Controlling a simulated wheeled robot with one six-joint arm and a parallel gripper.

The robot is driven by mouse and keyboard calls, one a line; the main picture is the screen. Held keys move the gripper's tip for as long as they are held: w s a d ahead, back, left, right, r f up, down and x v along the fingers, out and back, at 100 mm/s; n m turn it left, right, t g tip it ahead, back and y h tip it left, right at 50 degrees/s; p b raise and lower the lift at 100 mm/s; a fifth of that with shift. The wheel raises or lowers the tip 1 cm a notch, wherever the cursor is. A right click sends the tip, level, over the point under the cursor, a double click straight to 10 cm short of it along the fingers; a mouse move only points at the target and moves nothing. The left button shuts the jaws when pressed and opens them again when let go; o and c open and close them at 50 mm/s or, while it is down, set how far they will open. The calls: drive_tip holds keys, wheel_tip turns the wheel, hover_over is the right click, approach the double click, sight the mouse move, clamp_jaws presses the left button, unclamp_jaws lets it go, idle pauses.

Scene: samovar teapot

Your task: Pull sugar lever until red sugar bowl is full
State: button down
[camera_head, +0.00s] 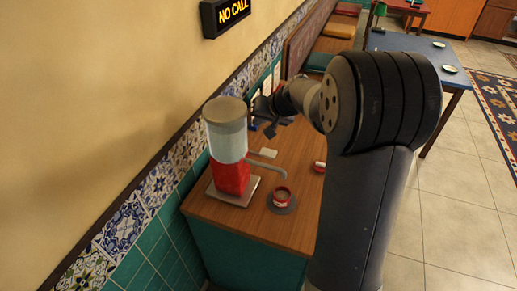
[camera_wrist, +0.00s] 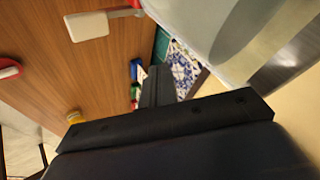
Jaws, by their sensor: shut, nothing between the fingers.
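The sugar dispenser (camera_head: 227,135) has a clear cylinder, a grey lid and a red base, and stands on the counter by the wall. A grey spout (camera_head: 268,170) reaches over the red sugar bowl (camera_head: 282,193), which sits on a dark saucer. I cannot see how full the bowl is. My gripper (camera_head: 269,127) is shut and empty, above the counter behind the dispenser, apart from the lever; its fingers show in the wrist view (camera_wrist: 158,83).
Another red and white item (camera_head: 319,167) lies on the wooden counter (camera_head: 240,222) to the right. The tiled wall (camera_head: 153,190) runs close along the left. A black "NO CALL" sign (camera_head: 224,15) hangs above. A blue table (camera_head: 435,62) stands behind my arm.

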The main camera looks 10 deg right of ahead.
drive_tip(key=b, duration=0.6)
hover_over(262, 151)
wheel_tip(262, 151, down, 7)
drive_tip(key=shift+a+f, duration=0.15)
drive_tip(key=shift+f, duration=0.05)
drive_tip(key=shift+s+f+b, duration=0.1)
drive_tip(key=shift+f+b, duration=0.5)
drive_tip(key=shift+f, duration=0.05)
drive_tip(key=shift+f, duration=0.1)
idle(1.0)
drive_tip(key=shift+f+b, duration=0.35)
drive_tip(key=shift+b, duration=0.3)
drive_tip(key=shift+s+f+b, duration=0.15)
drive_tip(key=shift+f+b, duration=1.4)
drive_tip(key=shift+b, duration=0.25)
idle(1.3)
drive_tip(key=shift+d+r, duration=0.15)
drive_tip(key=shift+d, duration=0.05)
drive_tip(key=shift+a+r+p, duration=0.1)
drive_tip(key=shift+r+p, duration=1.1)
drive_tip(key=shift+r, duration=0.65)
